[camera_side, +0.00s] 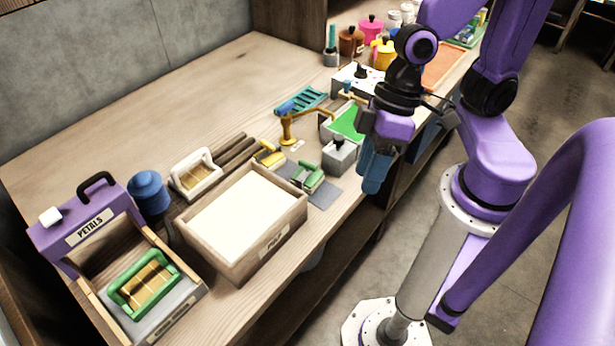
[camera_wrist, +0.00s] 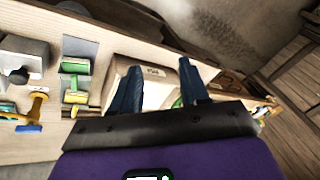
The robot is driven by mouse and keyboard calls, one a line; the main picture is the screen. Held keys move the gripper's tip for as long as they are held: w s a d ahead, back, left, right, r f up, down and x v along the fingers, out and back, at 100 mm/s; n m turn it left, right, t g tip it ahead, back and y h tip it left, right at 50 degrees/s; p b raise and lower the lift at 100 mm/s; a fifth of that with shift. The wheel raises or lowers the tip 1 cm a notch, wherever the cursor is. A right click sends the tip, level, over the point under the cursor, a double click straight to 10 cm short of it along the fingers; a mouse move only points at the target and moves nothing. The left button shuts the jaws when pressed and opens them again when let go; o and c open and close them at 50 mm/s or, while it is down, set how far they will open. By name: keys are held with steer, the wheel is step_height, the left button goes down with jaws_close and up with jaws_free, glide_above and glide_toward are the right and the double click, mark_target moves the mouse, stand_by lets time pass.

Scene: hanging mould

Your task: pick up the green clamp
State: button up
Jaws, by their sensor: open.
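The green clamp (camera_side: 307,176) lies on a small grey mat (camera_side: 325,196) near the front edge of the bench, right of the white-filled box. It also shows on its mat left of my fingers in the wrist view (camera_wrist: 75,68). My gripper (camera_side: 374,182) points down with blue fingers, to the right of the clamp in the side view and apart from it. In the wrist view my gripper (camera_wrist: 160,67) has its two fingers spread with nothing between them, and a box shows beyond them.
A wooden box (camera_side: 238,262) with white contents stands left of the clamp, and a grey block (camera_side: 340,157) stands just right of it. A yellow clamp (camera_side: 268,155) lies behind. A purple "PETALS" stand (camera_side: 85,222) holds a green frame (camera_side: 144,284). The back left bench is clear.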

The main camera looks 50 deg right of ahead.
steer(key=w+a+f+m+t, duration=0.2)
steer(key=w+f+m, duration=0.1)
steer(key=f, duration=0.1)
steer(key=m+t+h, duration=0.3)
steer(key=m+t, duration=0.1)
steer(key=t, duration=0.7)
glide_toward(311, 165)
steer(key=shift+x, duration=2.8)
steer(key=shift+x, duration=3.65)
jaws_close()
